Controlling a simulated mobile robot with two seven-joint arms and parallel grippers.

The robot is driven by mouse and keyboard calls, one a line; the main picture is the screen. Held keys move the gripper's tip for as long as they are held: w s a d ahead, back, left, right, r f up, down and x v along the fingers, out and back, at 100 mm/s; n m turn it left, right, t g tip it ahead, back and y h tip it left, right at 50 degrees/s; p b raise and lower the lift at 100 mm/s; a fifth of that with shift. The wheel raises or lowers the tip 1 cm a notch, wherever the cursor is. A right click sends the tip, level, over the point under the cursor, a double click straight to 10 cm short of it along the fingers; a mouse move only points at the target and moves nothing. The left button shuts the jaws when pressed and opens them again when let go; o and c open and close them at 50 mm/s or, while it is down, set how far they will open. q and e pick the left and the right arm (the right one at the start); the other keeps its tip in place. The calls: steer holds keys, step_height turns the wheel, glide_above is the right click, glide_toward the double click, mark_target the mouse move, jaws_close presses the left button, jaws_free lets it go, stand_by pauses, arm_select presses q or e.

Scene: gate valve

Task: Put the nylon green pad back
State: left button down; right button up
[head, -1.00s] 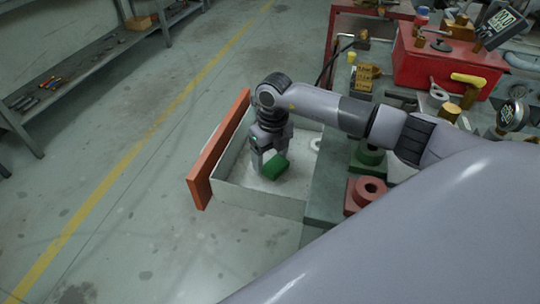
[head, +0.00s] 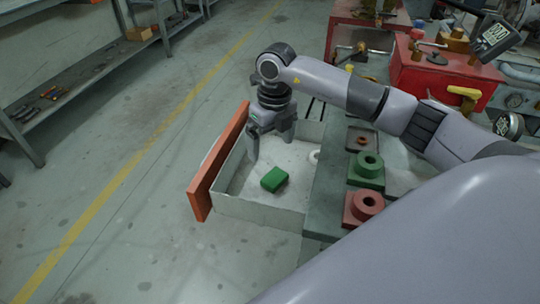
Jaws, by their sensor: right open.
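A small green pad (head: 274,179) lies flat on the floor of an open pale drawer (head: 258,210) with an orange front. My right gripper (head: 270,146) is above the drawer, pointing down, with its fingers apart and nothing between them. It is just beyond the pad and clear of it. My left gripper is not in view.
A small white ring (head: 315,156) shows at the drawer's right side. On the bench right of the drawer stand a green block with a round collar (head: 367,168) and a red one (head: 362,207). A red toolbox (head: 440,77) stands farther back. The floor left of the drawer is clear.

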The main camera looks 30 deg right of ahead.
step_height(320, 180, up, 3)
steer(key=shift+f, duration=0.1)
steer(key=shift+s, duration=0.1)
stand_by(0.5)
